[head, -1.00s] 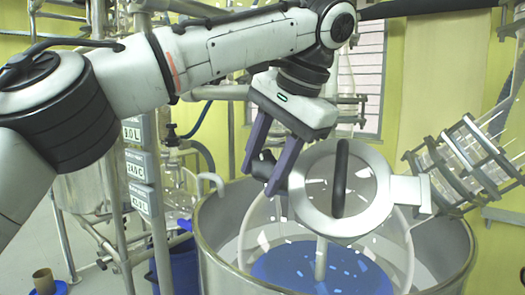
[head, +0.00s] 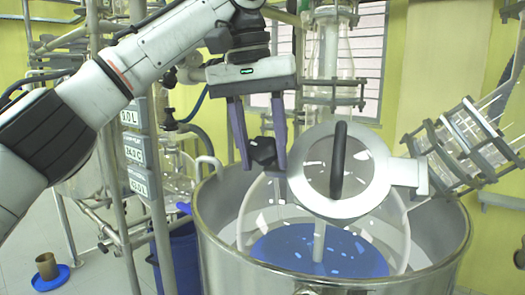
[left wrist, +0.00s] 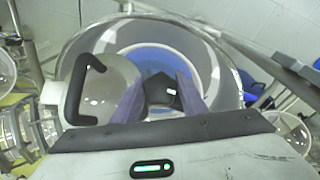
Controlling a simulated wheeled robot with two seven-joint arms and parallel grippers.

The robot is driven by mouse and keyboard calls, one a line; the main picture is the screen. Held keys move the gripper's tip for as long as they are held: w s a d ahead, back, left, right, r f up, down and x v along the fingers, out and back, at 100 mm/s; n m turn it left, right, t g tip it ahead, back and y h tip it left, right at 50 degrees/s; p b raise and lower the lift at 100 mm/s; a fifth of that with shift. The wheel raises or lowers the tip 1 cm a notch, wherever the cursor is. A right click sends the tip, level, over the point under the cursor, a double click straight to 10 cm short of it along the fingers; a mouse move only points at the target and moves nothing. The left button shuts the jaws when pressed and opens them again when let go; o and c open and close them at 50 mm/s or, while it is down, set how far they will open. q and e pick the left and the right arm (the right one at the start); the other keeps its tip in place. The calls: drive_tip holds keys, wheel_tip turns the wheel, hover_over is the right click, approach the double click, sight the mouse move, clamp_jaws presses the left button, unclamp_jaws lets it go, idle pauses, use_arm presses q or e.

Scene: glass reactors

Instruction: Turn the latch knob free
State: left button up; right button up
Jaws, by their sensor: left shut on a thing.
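The dark latch knob (head: 263,151) sits at the left side of the round hatch, beside its pale metal ring (head: 375,185). My left gripper (head: 264,166) comes down from above, nearly upright, with its two purple fingers on either side of the knob, shut on it. In the left wrist view the knob (left wrist: 161,91) shows between the fingers, a small white mark on its top. The hatch has a black bar handle (head: 338,160) and appears closed on the glass vessel. My right gripper is not in view.
A wide steel vat (head: 215,245) surrounds the glass vessel, with blue (head: 300,255) inside. A clamped glass condenser (head: 465,140) slants at the right. Metal frame posts with display boxes (head: 134,150) stand at the left. A blue dish with a brown cup (head: 46,266) lies lower left.

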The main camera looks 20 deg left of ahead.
use_arm(q)
drive_tip(key=shift+w+r, duration=0.1)
idle(0.5)
drive_tip(key=o, duration=1)
drive_tip(key=shift+o, duration=0.3)
drive_tip(key=shift+w, duration=0.1)
